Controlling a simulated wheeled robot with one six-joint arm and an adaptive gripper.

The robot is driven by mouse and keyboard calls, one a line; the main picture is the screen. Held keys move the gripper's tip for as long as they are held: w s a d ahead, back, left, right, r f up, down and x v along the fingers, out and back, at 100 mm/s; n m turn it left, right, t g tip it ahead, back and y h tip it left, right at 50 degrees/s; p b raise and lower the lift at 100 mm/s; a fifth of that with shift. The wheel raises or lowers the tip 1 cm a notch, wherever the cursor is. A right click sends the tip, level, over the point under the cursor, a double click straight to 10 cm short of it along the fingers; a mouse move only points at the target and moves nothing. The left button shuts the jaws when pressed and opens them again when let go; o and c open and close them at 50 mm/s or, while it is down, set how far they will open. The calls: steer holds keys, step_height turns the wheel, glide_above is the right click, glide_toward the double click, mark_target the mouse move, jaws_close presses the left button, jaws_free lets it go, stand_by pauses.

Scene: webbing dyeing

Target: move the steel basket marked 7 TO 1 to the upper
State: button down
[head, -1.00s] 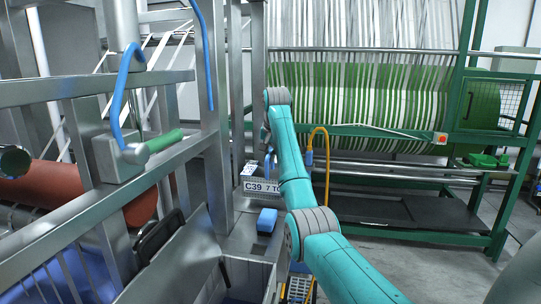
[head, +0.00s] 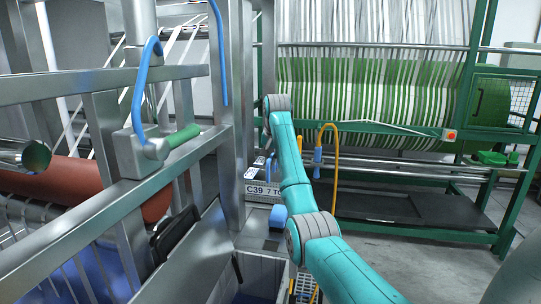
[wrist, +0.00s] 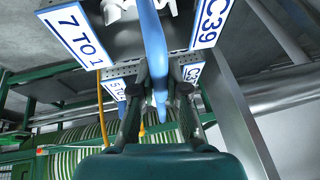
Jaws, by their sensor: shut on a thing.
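The steel basket marked C39 and 7 TO 1 (head: 262,191) hangs at the end of my arm in the head view, partly hidden behind the arm. In the wrist view the same basket (wrist: 118,38) is close up, with its 7 TO 1 and C39 labels and a blue handle (wrist: 154,50) across the middle. My gripper (wrist: 158,84) is shut on this blue handle. In the head view my fingers are hidden behind my arm. A second labelled basket (wrist: 121,84), reading "5 TO", shows beyond it in the wrist view.
A steel frame with rails (head: 110,205) stands close on the left. A grey bin (head: 262,272) and a blue block (head: 278,217) are below the basket. A green machine with a striped webbing roll (head: 370,95) stands behind, with a yellow hose (head: 335,160). Open floor lies at right.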

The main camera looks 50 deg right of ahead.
steer(key=shift+f, duration=0.5)
stand_by(0.7)
steer(key=c, duration=1.1)
jaws_free()
steer(key=shift+r, duration=0.15)
steer(key=v, duration=0.6)
steer(key=shift+s+a+r, duration=0.1)
steer(key=shift+s+r, duration=0.05)
steer(key=shift+r, duration=0.1)
steer(key=shift+s+a+r, duration=0.15)
steer(key=shift+r, duration=0.2)
